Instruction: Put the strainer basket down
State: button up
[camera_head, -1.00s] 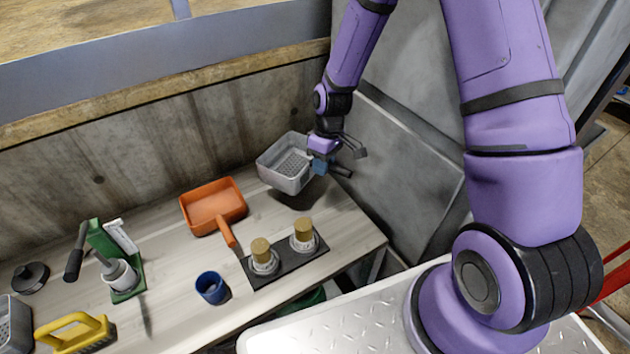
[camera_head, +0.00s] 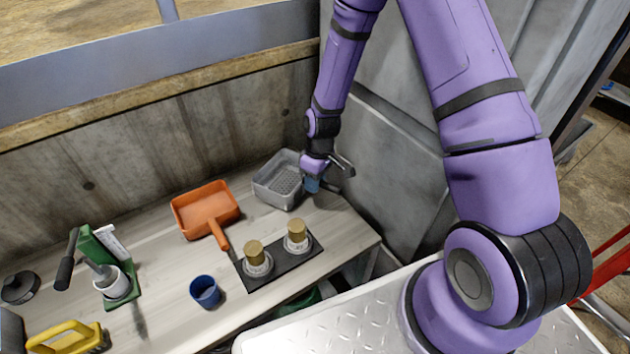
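The strainer basket (camera_head: 275,192) is a grey, open-topped box with a perforated bottom. It is at the far right end of the workbench, close to the concrete wall, and appears to rest on or just above the bench top. My gripper (camera_head: 313,183) is at the basket's right side, pointing down, with a small blue part between it and the basket wall. The fingers are mostly hidden, so I cannot tell whether they are closed on the rim.
An orange dustpan (camera_head: 205,207) lies left of the basket. A black plate with two gold-topped fittings (camera_head: 278,262) is in front of it. A blue cup (camera_head: 205,291), a green-based press (camera_head: 112,275) and a yellow-handled brush (camera_head: 66,338) stand further left. A grey metal panel (camera_head: 395,160) rises at right.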

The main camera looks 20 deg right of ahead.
jog(key=o, duration=0.3)
jog(key=shift+r, duration=0.15)
jog(key=s+d+r+m+t+h, duration=0.1)
jog(key=d+r, duration=0.1)
jog(key=r, duration=1)
jog(key=s+d+r+m+t, duration=0.1)
jog(key=d+r, duration=0.1)
jog(key=r, duration=1)
jog(key=s+d+r+m+t, duration=0.3)
jog(key=s+r+m+t, duration=0.1)
jog(key=s+r, duration=1.5)
jog(key=shift+s+r+m+t+h, duration=0.35)
jog(key=shift+s+m, duration=0.45)
jog(key=shift+s, duration=1.2)
